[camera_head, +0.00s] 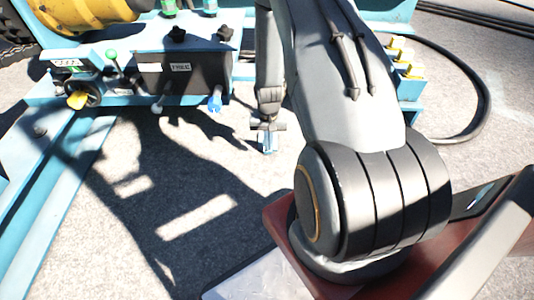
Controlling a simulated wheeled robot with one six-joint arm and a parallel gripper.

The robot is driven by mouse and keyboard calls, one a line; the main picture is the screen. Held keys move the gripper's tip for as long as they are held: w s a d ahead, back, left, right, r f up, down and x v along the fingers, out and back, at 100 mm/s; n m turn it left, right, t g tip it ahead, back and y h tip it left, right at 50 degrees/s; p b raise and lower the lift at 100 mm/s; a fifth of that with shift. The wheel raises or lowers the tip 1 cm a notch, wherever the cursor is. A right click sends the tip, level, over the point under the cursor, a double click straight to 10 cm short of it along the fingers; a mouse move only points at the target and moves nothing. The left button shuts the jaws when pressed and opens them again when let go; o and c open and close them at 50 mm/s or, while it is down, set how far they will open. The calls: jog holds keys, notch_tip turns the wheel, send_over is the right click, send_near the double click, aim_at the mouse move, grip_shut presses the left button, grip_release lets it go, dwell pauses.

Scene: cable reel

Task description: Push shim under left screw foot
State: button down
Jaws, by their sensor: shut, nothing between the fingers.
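My gripper (268,148) hangs pointing down in the upper middle of the head view, just right of the blue machine frame. Its fingertips are small and light blue, and it is shut and empty. It appears above the grey ground, apart from the frame. I cannot make out a shim or the left screw foot for certain. A small dark round fitting (40,131) sits on the blue beam at the left; I cannot tell what it is. My arm hides part of the ground and frame behind it.
A dark control panel (185,75) with levers is on the blue frame, beside a yellow valve handle (77,100). A blue rack (409,88) with several yellow pieces (400,50) stands right of my arm. A black cable (485,90) loops at the right. Shadowed ground in front is clear.

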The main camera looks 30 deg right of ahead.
notch_tip(320, 180, down, 10)
jog(key=b, duration=0.5)
jog(key=shift+r, duration=0.1)
jog(key=w+d+b, duration=0.1)
jog(key=w+b, duration=0.1)
jog(key=shift+w+d+f, duration=0.2)
jog(key=shift+w+d, duration=0.15)
jog(key=shift+w+d+r, duration=0.15)
jog(key=shift+w+d, duration=0.1)
jog(key=shift+w, duration=0.05)
jog(key=shift+d, duration=0.1)
